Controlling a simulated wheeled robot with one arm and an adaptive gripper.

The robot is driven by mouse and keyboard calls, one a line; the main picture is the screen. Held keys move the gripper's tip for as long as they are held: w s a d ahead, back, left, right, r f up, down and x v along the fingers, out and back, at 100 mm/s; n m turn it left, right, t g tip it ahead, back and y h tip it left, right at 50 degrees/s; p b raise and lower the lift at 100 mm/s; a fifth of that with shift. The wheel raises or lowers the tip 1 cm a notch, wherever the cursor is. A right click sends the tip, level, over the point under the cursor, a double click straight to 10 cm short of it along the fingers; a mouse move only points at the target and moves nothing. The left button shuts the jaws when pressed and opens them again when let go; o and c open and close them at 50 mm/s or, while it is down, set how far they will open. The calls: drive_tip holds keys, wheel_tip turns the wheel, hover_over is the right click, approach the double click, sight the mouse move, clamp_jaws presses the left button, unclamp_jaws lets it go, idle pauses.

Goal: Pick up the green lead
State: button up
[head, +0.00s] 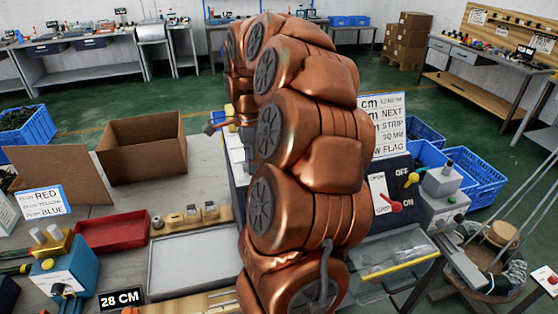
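I cannot make out a green lead for certain in the head view. A small dark green and yellow piece (15,268) sits at the left edge beside a blue machine, but I cannot tell what it is. My copper-coloured arm fills the middle of the view and bends over at the top, away from the camera.
On the bench stand an open cardboard box (143,150), a red tray (112,232), a pale tray (192,262), a blue machine (62,272) and a "28 CM" sign (121,299). Right of my arm are a switch panel (398,195) and blue crates (482,180).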

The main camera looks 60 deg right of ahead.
drive_tip(key=shift+c, duration=0.2)
clamp_jaws()
drive_tip(key=shift+r, duration=0.1)
